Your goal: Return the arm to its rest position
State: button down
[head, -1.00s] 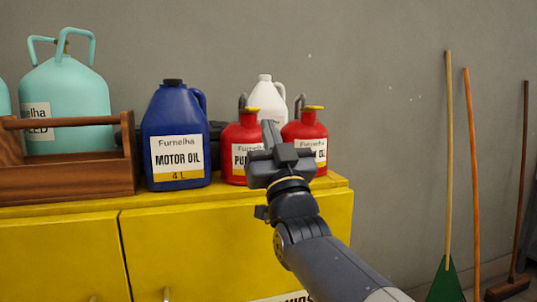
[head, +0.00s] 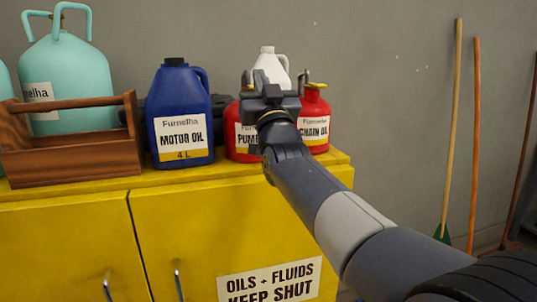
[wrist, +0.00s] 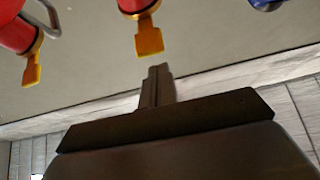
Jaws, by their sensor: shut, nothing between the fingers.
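My gripper (head: 268,88) is in front of the two red oil cans on the yellow cabinet, with its fingers together and nothing between them. It covers part of the red can (head: 234,140) labelled "PUM…" and the left side of the red can (head: 316,104) labelled "CHAIN OIL". My arm reaches in from the lower right. In the wrist view my closed fingers (wrist: 156,85) show, with the yellow levers and red bodies of two cans (wrist: 136,8) beyond them, apart from the fingers.
A blue motor oil jug (head: 180,108) stands left of the red cans, and a white jug (head: 270,62) behind them. A wooden tool caddy (head: 70,165) and a teal tank (head: 65,75) are further left. The yellow cabinet (head: 190,220) is below. Broom handles (head: 453,120) lean on the right wall.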

jog(key=shift+w+r+g+h+p, duration=0.2)
jog(key=shift+r+g+p, duration=0.15)
jog(key=shift+p, duration=0.7)
jog(key=shift+w+r+g+h+p, duration=0.1)
jog(key=shift+r+g+h+p, duration=0.15)
jog(key=shift+p, duration=0.8)
jog(key=g+p, duration=0.1)
jog(key=p, duration=0.2)
jog(key=shift+r, duration=0.35)
jog(key=g+p, duration=0.1)
jog(key=p, duration=0.2)
jog(key=shift+a, duration=0.1)
jog(key=shift+s+r, duration=0.1)
jog(key=shift+r, duration=0.45)
notch_tip(320, 180, down, 2)
jog(key=t+b, duration=0.1)
jog(key=b, duration=0.3)
jog(key=shift+f, duration=0.15)
